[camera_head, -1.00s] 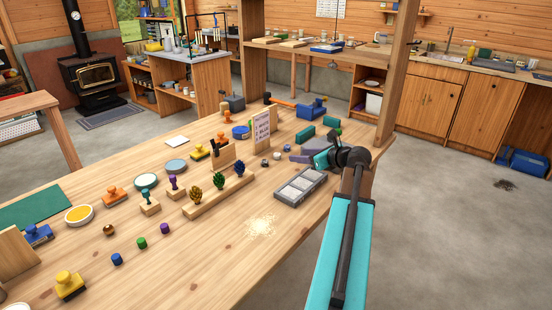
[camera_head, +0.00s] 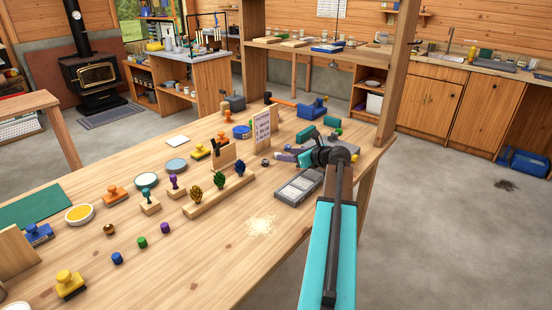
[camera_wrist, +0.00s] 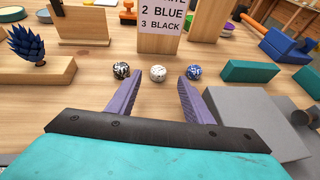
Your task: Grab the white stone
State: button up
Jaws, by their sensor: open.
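In the wrist view three small round stones lie in a row on the table in front of my gripper (camera_wrist: 158,80). The white stone (camera_wrist: 158,73) is in the middle, a black-and-white stone (camera_wrist: 121,70) is to its left and a blue stone (camera_wrist: 194,71) to its right. My gripper's two purple fingers are open and empty. The white stone shows centred between the fingertips, just beyond them. In the head view my gripper (camera_head: 284,154) is low over the table, and the white stone cannot be made out there. One dark stone (camera_head: 265,162) shows beside it.
A wooden sign (camera_head: 262,131) listing colours stands behind the stones. A grey tray (camera_head: 299,187) lies near the table's right edge. A wooden rack with coloured pine-cone shapes (camera_head: 219,196) is to the left. Green blocks (camera_head: 307,135) lie behind the gripper.

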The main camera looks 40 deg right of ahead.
jog(key=shift+w, duration=0.1)
jog(key=shift+x, duration=2.5)
jog(key=shift+a, duration=0.1)
jog(key=c, duration=1.1)
jog(key=shift+c, duration=0.2)
notch_tip(320, 180, up, 10)
jog(key=shift+p, duration=0.35)
